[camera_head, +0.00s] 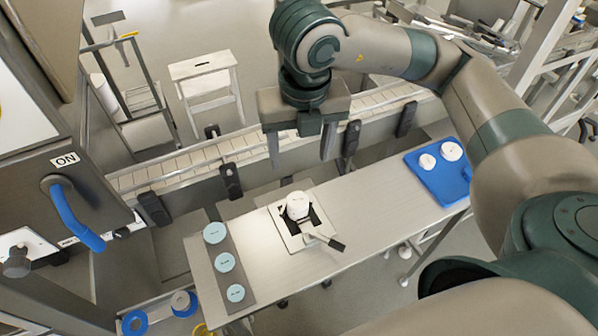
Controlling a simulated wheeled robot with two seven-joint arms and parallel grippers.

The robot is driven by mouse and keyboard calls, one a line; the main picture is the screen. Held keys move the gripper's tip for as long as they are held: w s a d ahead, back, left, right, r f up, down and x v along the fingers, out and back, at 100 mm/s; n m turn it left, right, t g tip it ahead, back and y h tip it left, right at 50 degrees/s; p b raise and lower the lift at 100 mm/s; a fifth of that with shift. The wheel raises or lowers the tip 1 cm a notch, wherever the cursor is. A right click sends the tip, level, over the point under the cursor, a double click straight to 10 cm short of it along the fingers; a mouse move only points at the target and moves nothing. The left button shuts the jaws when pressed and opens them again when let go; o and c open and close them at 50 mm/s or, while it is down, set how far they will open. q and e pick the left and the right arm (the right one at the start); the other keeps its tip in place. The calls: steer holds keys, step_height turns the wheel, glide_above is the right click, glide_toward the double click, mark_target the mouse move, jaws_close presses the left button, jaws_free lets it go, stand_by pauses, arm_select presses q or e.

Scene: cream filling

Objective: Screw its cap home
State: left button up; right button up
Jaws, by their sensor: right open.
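A white round jar (298,204) stands upright in a square fixture (284,229) with a dark-handled lever (331,242), on the steel table. Its top looks white; I cannot tell whether a cap sits on it or how tightly. Three pale teal round caps or lidded pieces, the back one (214,232), the middle one (224,262) and the front one (235,293), are in a row on a grey strip. My right gripper (300,162) is open and empty, pointing down, and appears above and behind the jar. My left gripper is not in view.
A blue tray (420,182) with two white round pieces (427,161) (451,151) lies at the table's right end. A conveyor (185,160) with a rail runs behind the table. A machine with a blue handle (72,215) stands left. The table between fixture and tray is clear.

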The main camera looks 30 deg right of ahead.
mark_target(298, 200)
steer(key=f+p, duration=0.1)
steer(key=f, duration=0.4)
steer(key=w+f, duration=0.1)
steer(key=f, duration=0.5)
steer(key=w+f+p, duration=0.1)
steer(key=f, duration=0.5)
steer(key=shift+d+p, duration=0.3)
steer(key=c, duration=1.1)
steer(key=shift+o, duration=1.2)
steer(key=shift+c, duration=1.1)
steer(key=m, duration=0.3)
steer(key=shift+a+p, duration=0.15)
steer(key=shift+p, duration=0.15)
steer(key=shift+m+h, duration=0.3)
steer(key=shift+m, duration=1)
steer(key=shift+p, duration=0.35)
